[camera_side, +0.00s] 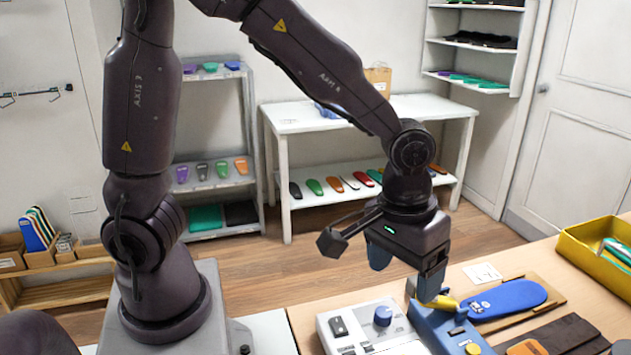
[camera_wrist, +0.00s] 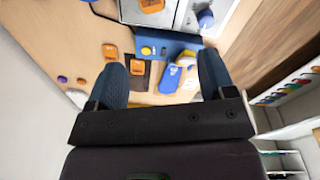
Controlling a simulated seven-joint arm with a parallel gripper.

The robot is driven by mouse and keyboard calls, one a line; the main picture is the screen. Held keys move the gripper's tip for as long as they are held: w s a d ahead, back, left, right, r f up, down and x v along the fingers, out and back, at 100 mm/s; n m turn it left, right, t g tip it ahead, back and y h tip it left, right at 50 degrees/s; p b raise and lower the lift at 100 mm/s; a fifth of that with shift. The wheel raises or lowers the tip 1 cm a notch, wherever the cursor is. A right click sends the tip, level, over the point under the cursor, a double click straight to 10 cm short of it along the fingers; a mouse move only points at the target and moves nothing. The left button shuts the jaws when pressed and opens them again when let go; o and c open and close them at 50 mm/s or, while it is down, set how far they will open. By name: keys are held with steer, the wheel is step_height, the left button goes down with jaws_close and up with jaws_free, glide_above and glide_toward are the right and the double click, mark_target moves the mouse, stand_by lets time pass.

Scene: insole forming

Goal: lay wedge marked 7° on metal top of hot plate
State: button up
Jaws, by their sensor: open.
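My gripper (camera_side: 406,284) is open and empty above the bench; its two blue fingers also show in the wrist view (camera_wrist: 165,82). In the wrist view, one orange piece (camera_wrist: 137,67) lies on a dark strip, and another orange piece (camera_wrist: 110,52) lies on the wood beside it. A third orange piece (camera_wrist: 151,5) is at the top edge, on the grey metal surface of what looks like the hot plate (camera_wrist: 182,14). The markings are too small to read, so I cannot tell which is the 7° wedge. The white control box (camera_side: 362,328) with a blue knob shows in the side view.
A blue device (camera_side: 450,335) with a yellow part (camera_side: 440,303) stands close below my gripper. A blue insole (camera_side: 510,299) lies on a board beside it. A yellow bin (camera_side: 600,255) is at the right. Bare wood shows at the left of the wrist view.

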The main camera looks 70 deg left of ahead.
steer(key=s+a+r+m+t, duration=0.3)
steer(key=s+a+r+t, duration=0.1)
steer(key=s+a+r, duration=0.6)
step_height(320, 180, up, 2)
steer(key=shift+s+m+t+y, duration=0.3)
steer(key=shift+s, duration=0.4)
